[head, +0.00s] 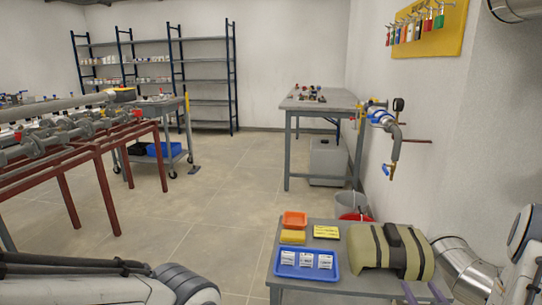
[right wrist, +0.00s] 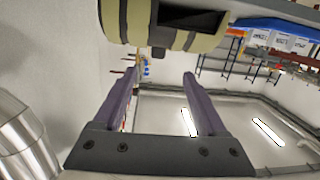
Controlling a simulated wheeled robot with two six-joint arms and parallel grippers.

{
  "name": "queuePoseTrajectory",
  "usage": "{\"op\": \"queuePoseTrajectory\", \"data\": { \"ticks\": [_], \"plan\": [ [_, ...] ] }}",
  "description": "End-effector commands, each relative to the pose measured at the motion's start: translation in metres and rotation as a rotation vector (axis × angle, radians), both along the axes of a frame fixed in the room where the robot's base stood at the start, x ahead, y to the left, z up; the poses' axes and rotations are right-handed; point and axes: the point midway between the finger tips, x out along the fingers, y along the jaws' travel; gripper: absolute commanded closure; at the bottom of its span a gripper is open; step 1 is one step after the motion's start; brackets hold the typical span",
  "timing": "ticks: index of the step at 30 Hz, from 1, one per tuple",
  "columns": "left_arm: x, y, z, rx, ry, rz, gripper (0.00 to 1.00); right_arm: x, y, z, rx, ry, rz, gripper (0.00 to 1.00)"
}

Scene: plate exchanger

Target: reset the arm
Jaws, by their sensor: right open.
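My right gripper (head: 422,288) shows at the lower right of the head view, only as two purple-grey fingertips at the near edge of the small grey table (head: 262,280). In the right wrist view my right gripper (right wrist: 160,75) has its two fingers spread, with nothing between them. An olive padded roll with dark straps (head: 367,248) lies on the table just beyond the fingertips. It also shows in the right wrist view (right wrist: 137,22), past the fingertips at the top of the upside-down picture. My left arm crosses the lower left of the head view; its gripper is out of the picture.
A blue tray with white packets (head: 306,275), an orange tray (head: 294,219) and yellow items (head: 292,237) share the table. A silver pipe (head: 465,262) and the wall close off the right. A red pipe frame (head: 100,165) stands left. The middle floor is clear.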

Motion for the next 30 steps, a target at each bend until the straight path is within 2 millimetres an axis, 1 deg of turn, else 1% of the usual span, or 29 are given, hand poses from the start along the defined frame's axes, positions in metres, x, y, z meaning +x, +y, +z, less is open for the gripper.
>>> {"op": "queuePoseTrajectory", "data": {
  "ticks": [5, 8, 11, 14, 17, 19, 20, 21, 22, 23, 24, 25, 26, 27, 29, 30],
  "plan": [
    [0.000, 0.000, 0.000, -0.001, -0.001, 0.000, 0.19, 0.018, 0.019, -0.001, -0.020, 0.084, 0.055, 0.25],
    [0.000, 0.000, 0.000, -0.001, -0.001, 0.000, 0.19, 0.030, 0.036, -0.002, -0.036, 0.149, 0.096, 0.25],
    [0.000, 0.000, 0.000, -0.001, -0.001, 0.000, 0.19, 0.043, 0.058, -0.002, -0.055, 0.225, 0.141, 0.25],
    [0.000, 0.000, 0.000, -0.001, -0.001, 0.000, 0.19, 0.054, 0.084, 0.000, -0.077, 0.313, 0.188, 0.25],
    [0.000, 0.000, 0.000, -0.001, -0.001, 0.000, 0.19, 0.062, 0.120, 0.004, -0.107, 0.421, 0.242, 0.25],
    [0.000, 0.000, 0.000, 0.000, 0.000, 0.000, 0.19, 0.063, 0.152, 0.010, -0.129, 0.511, 0.281, 0.25],
    [0.000, 0.000, 0.000, 0.000, 0.000, 0.000, 0.19, 0.061, 0.167, 0.013, -0.138, 0.552, 0.298, 0.25],
    [0.000, 0.000, 0.000, 0.000, 0.000, 0.000, 0.19, 0.057, 0.187, 0.017, -0.148, 0.607, 0.320, 0.25],
    [0.000, 0.000, 0.000, -0.001, -0.001, 0.000, 0.19, 0.052, 0.201, 0.020, -0.155, 0.648, 0.334, 0.25],
    [0.000, 0.000, 0.000, -0.001, -0.001, 0.000, 0.19, 0.046, 0.216, 0.023, -0.160, 0.689, 0.348, 0.25],
    [0.000, 0.000, 0.000, -0.001, -0.001, 0.000, 0.19, 0.035, 0.235, 0.028, -0.166, 0.743, 0.368, 0.25],
    [0.000, 0.000, 0.000, -0.001, -0.001, 0.000, 0.19, 0.026, 0.250, 0.032, -0.169, 0.781, 0.384, 0.25],
    [0.000, 0.000, 0.000, 0.000, 0.000, 0.000, 0.19, 0.016, 0.264, 0.036, -0.173, 0.821, 0.400, 0.25],
    [0.000, 0.000, 0.000, -0.001, -0.001, 0.000, 0.19, 0.000, 0.282, 0.041, -0.177, 0.873, 0.422, 0.25],
    [0.000, 0.000, 0.000, -0.001, -0.001, 0.000, 0.19, -0.027, 0.307, 0.049, -0.181, 0.951, 0.454, 0.25],
    [0.000, 0.000, 0.000, -0.001, -0.001, 0.000, 0.19, -0.046, 0.321, 0.054, -0.182, 0.999, 0.478, 0.25]
  ]
}}
